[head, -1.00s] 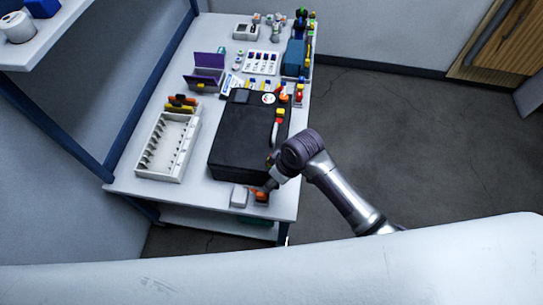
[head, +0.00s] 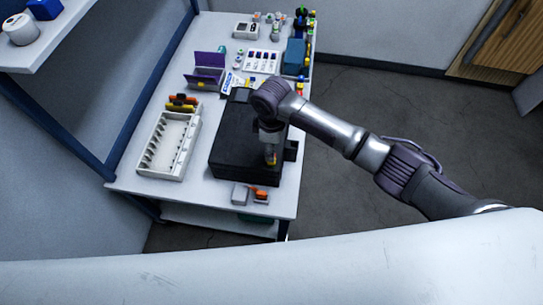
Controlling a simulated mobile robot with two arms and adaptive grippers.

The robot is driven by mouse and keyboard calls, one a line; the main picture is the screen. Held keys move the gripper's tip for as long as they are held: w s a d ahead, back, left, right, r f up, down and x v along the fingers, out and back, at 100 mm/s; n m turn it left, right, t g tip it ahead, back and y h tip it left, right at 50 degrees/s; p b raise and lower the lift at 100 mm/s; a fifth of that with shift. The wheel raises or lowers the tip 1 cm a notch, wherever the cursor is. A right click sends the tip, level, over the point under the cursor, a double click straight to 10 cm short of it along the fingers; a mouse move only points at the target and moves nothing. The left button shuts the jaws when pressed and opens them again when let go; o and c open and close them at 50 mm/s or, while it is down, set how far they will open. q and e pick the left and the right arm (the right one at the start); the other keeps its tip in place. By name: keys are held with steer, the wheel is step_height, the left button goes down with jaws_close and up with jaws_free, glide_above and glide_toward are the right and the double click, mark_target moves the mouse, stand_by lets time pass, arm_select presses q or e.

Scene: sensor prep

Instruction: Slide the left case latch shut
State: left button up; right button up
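The black case (head: 235,145) lies closed on the white bench. Its handle and latch side faces right, and my arm covers most of that side. My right arm comes in from the right and reaches over the case. Its gripper (head: 270,157) points down at the near right edge of the case. A small yellowish part shows at its tip; I cannot tell whether this is the left latch or part of the gripper. The finger opening is too small to make out. The latch position is hidden. My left gripper is not in view.
A white slotted tray (head: 168,148) stands left of the case. A grey block (head: 240,194) and an orange item (head: 260,194) lie at the bench's near end. Purple folders (head: 205,68) and a blue box (head: 294,57) stand farther back.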

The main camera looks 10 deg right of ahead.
step_height(320, 180, down, 6)
steer(key=shift+f, duration=0.1)
steer(key=shift+c, duration=0.3)
jaws_close()
